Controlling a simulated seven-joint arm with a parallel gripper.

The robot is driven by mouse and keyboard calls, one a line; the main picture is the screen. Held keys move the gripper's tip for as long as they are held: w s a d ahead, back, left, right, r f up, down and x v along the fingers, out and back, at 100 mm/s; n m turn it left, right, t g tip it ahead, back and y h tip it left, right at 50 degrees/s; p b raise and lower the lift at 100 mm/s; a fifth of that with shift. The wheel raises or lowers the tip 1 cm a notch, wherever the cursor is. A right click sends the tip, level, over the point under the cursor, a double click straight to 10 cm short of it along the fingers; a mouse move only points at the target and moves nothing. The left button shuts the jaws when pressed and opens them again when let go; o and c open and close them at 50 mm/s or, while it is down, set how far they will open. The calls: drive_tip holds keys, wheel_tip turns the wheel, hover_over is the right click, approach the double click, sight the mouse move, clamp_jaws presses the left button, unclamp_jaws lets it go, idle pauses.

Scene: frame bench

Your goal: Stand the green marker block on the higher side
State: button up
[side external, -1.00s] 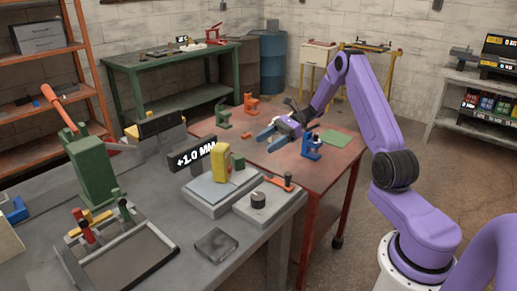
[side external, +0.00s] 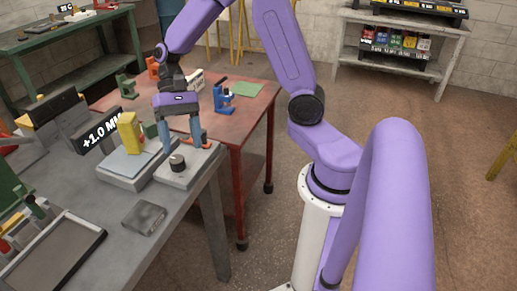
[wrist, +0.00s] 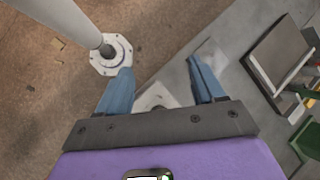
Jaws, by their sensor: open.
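A small green block (side external: 150,130), which looks like the marker block, shows just behind a yellow upright block (side external: 129,132) and is partly hidden. The yellow block stands on a pale raised plate (side external: 122,168). A second pale plate (side external: 177,172) to its right carries a dark round knob (side external: 177,162). A sign (side external: 97,140) behind reads +1.0 MM. My gripper (side external: 181,140) is open and empty, fingers pointing down above the back of the second plate. In the wrist view the open fingers (wrist: 162,88) have part of a pale plate between them; no marker block shows there.
A dark flat block (side external: 144,217) lies near the bench's front edge. A framed tray (side external: 55,250) and a larger green form (side external: 12,190) stand at left. The red table (side external: 240,122) behind holds a blue stand (side external: 222,98) and a green mat (side external: 247,89).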

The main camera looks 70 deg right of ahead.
drive_tip(key=s+r+n+t+h, duration=0.2)
drive_tip(key=s+n+t+h, duration=0.2)
drive_tip(key=s+n, duration=1.4)
drive_tip(key=shift+s+d+n+h, duration=0.15)
drive_tip(key=shift+s+n+h, duration=0.15)
drive_tip(key=shift+s+h, duration=0.3)
